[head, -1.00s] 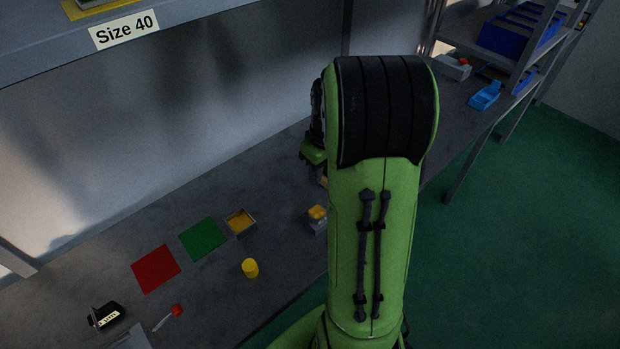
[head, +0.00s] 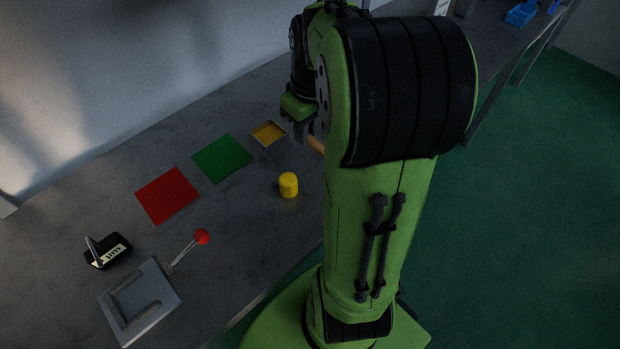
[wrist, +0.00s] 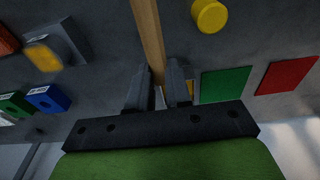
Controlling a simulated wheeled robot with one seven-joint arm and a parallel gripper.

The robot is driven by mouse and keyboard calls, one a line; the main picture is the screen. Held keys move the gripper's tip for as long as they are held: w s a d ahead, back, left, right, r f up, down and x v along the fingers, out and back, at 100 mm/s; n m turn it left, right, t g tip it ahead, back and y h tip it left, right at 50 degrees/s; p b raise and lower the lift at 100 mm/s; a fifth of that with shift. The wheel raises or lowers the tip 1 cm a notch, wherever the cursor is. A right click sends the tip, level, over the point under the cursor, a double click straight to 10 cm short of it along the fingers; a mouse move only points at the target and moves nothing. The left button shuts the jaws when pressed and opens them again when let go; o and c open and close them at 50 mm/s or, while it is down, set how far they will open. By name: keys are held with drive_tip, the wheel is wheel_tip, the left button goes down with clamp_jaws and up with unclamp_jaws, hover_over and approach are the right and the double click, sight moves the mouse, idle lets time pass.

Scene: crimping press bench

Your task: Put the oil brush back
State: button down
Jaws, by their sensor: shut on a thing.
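My gripper (head: 303,132) is shut on the wooden handle (head: 317,145) of what looks like the oil brush, above the bench. In the wrist view the gripper (wrist: 160,88) has the light-brown handle (wrist: 148,35) between its fingers, and the handle runs up out of the picture. The brush's bristle end is not seen. My arm covers part of the handle and the bench behind it in the head view. In the wrist view a grey block with a blurred yellow-orange top (wrist: 43,57) stands on the bench at the upper left; I cannot tell whether it is the brush's holder.
A yellow cylinder (head: 288,187), a shallow yellow-bottomed tray (head: 268,132), a green mat (head: 222,158) and a red mat (head: 167,195) are near. A red-tipped tool (head: 202,237), black labelled box (head: 107,253) and grey fixture (head: 140,300) lie front left. Blue (wrist: 47,98) and green (wrist: 14,104) bins show.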

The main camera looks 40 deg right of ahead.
sight(305, 164)
wheel_tip(305, 164, down, 9)
drive_tip(key=b, duration=0.2)
drive_tip(key=shift+w+r+b, duration=0.1)
drive_tip(key=shift+r+b, duration=0.1)
drive_tip(key=shift+b, duration=0.1)
drive_tip(key=shift+f, duration=0.1)
drive_tip(key=c, duration=1.1)
unclamp_jaws()
drive_tip(key=shift+o, duration=0.2)
